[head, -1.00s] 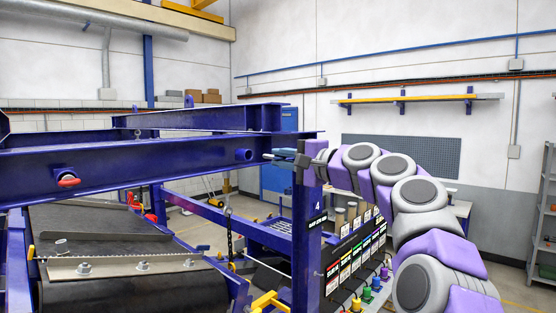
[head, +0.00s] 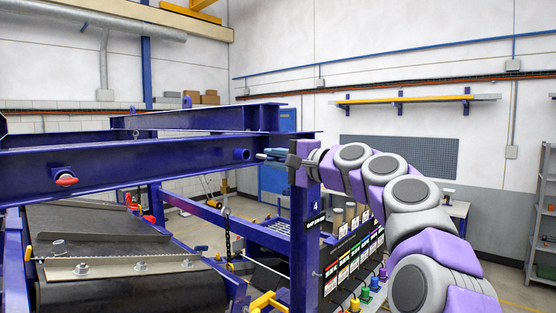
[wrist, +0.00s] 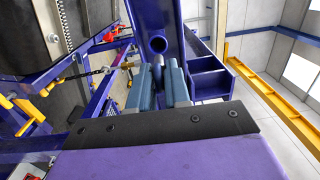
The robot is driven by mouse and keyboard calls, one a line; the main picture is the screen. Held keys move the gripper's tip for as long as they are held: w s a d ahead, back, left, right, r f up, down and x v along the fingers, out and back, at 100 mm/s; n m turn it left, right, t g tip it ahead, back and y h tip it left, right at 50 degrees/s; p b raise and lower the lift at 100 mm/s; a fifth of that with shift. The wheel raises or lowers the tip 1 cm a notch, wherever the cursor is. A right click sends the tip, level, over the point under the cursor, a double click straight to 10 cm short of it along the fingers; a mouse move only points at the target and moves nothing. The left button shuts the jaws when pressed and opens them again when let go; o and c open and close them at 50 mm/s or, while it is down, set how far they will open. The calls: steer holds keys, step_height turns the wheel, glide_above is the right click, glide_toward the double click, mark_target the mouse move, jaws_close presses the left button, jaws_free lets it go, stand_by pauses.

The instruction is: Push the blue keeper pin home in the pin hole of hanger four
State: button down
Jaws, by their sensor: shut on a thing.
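My gripper (head: 262,156) is level with the round pin hole (head: 242,155) near the right end of the long blue beam. Its fingertips are a short gap right of the hole. In the wrist view, the hole (wrist: 157,44) shows just beyond the fingertips of my gripper (wrist: 164,66). The fingers are close together, shut on the blue keeper pin, which is mostly hidden between them. A post (head: 306,245) bearing the number 4 stands below my gripper.
A red-handled pin (head: 66,181) sits in the beam further left. A conveyor belt (head: 90,220) lies under the frame at left. A panel with coloured labels and knobs (head: 355,265) stands below my arm. A yellow rail (wrist: 270,95) shows at right in the wrist view.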

steer(key=shift+s+a, duration=0.1)
steer(key=shift+a, duration=0.15)
steer(key=shift+a+p, duration=0.4)
steer(key=shift+p, duration=0.15)
steer(key=shift+w+a, duration=0.2)
steer(key=shift+a, duration=0.9)
steer(key=shift+s+d, duration=0.15)
steer(key=shift+d, duration=0.65)
steer(key=shift+a, duration=0.1)
steer(key=shift+a, duration=0.3)
